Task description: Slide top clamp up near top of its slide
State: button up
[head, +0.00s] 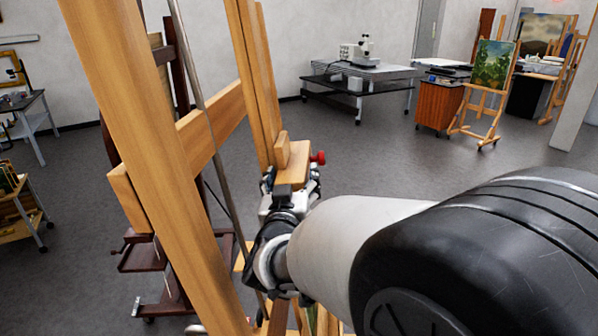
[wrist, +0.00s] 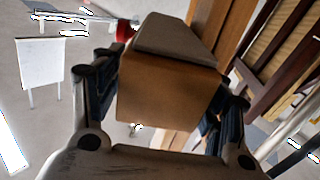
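The top clamp (head: 297,158) is a light wooden block with a red knob (head: 318,157) on its right side. It sits on the tall wooden slide (head: 256,80) of the easel, which runs up out of the head view. My gripper (head: 290,187) is at the clamp's lower end. In the wrist view, the clamp (wrist: 165,92) fills the space between the fingers of my gripper (wrist: 168,105), one dark finger pad close against each side. The fingers appear shut on it. The red knob (wrist: 125,31) is beyond the left finger. The top of the slide is out of view.
The easel's thick slanted post (head: 150,140) and a crossbar (head: 212,125) stand left of my gripper. A thin metal rod (head: 205,110) runs beside them. A dark easel (head: 150,262) is behind. A microscope table (head: 360,85) and a small easel (head: 490,80) stand far off, with open floor between.

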jog(key=shift+o, duration=0.4)
jog(key=shift+f, duration=0.1)
jog(key=shift+s, duration=0.15)
jog(key=s, duration=1.1)
jog(key=shift+s+a, duration=0.15)
jog(key=shift+s, duration=0.25)
